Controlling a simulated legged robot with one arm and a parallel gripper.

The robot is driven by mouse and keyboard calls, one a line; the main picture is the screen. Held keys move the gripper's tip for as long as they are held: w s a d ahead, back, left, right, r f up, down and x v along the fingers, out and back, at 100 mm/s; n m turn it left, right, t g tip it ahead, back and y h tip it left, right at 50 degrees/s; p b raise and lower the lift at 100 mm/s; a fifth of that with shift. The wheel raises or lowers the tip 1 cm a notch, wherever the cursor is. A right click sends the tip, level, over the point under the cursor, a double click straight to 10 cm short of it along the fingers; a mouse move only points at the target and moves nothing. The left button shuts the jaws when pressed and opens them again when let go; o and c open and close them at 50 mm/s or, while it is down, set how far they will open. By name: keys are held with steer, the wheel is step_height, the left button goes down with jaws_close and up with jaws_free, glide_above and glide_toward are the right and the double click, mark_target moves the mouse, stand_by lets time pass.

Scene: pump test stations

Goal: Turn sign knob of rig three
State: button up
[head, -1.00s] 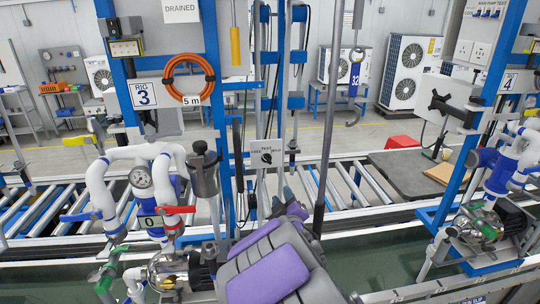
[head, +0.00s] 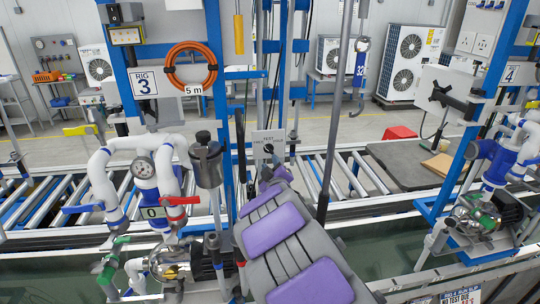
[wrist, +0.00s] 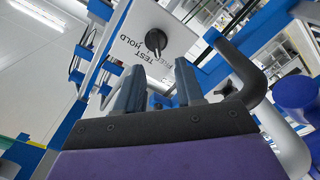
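The sign of rig three (head: 263,136) is a small pale plate on the blue frame, with its lower part hidden behind my arm in the head view. In the wrist view the sign (wrist: 132,30) appears tilted, with the words TEST and HOLD readable. Its black knob (wrist: 156,40) sticks out from the plate, and it also shows small in the head view (head: 268,149). My gripper (wrist: 160,75) has its two blue-grey fingers apart with nothing between them. The fingertips are just short of the knob, which lies beyond the gap between them.
A RIG 3 label (head: 145,83) and an orange hose coil (head: 191,68) hang left of the sign. A grey-capped post (head: 207,165) and white pipes with a red-handled valve (head: 179,200) stand left of my arm. A dark upright pole (head: 326,150) stands close on the right.

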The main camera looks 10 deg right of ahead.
mark_target(269, 151)
steer(key=w, duration=0.2)
steer(key=w+d, duration=0.1)
steer(key=w, duration=0.3)
steer(key=shift+w+d, duration=0.2)
steer(key=shift+d, duration=0.15)
steer(key=shift+w+a, duration=0.2)
steer(key=shift+a, duration=0.9)
steer(key=shift+d, duration=0.8)
steer(key=c, duration=0.6)
jaws_close()
steer(key=shift+a, duration=0.2)
